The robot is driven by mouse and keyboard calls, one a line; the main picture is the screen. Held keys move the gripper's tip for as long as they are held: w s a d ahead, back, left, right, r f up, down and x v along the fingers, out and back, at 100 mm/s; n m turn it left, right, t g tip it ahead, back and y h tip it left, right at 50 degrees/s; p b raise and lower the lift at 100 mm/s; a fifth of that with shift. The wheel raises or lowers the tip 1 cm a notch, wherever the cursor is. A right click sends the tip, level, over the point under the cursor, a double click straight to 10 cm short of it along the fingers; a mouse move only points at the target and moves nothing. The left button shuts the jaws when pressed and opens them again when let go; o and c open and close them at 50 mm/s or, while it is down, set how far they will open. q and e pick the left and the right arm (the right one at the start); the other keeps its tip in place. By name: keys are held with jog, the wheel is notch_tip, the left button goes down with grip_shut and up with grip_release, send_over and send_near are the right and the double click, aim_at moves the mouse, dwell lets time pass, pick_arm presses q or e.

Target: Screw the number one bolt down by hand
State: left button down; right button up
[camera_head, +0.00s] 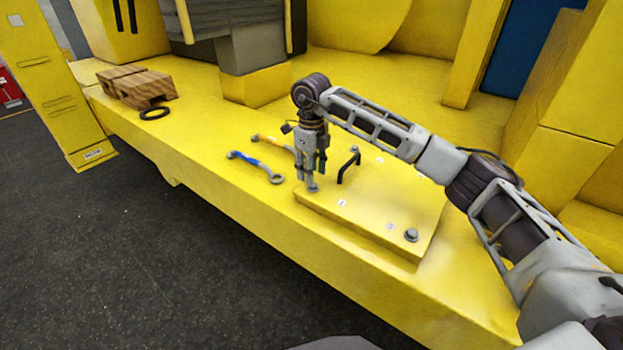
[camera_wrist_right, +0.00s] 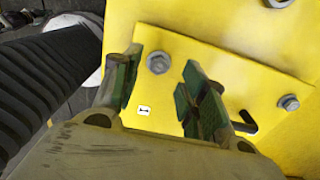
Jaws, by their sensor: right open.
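My right gripper (camera_head: 306,178) points down over the near-left corner of the raised yellow cover plate (camera_head: 365,212). Its jaws are open. A grey bolt (camera_head: 313,188) stands at that corner, right at the fingertips. In the right wrist view the bolt head (camera_wrist_right: 158,62) shows between the two fingers of the right gripper (camera_wrist_right: 163,66), with gaps on both sides. A small white label (camera_wrist_right: 144,111) with a dark mark like a one lies near this bolt. Another bolt (camera_head: 411,235) sits at the plate's near-right corner. My left gripper is not in view.
A black handle (camera_head: 348,165) rises from the plate close to my right gripper. A blue wrench (camera_head: 256,166) and a yellow wrench (camera_head: 271,143) lie left of it. A wooden block (camera_head: 136,86) and black ring (camera_head: 155,113) are farther left. Dark floor lies beyond the ledge's front edge.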

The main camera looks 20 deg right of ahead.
aim_at(313, 186)
notch_tip(313, 186, down, 2)
jog(key=shift+f, duration=0.85)
jog(key=shift+c, duration=0.3)
jog(key=c, duration=0.7)
grip_shut()
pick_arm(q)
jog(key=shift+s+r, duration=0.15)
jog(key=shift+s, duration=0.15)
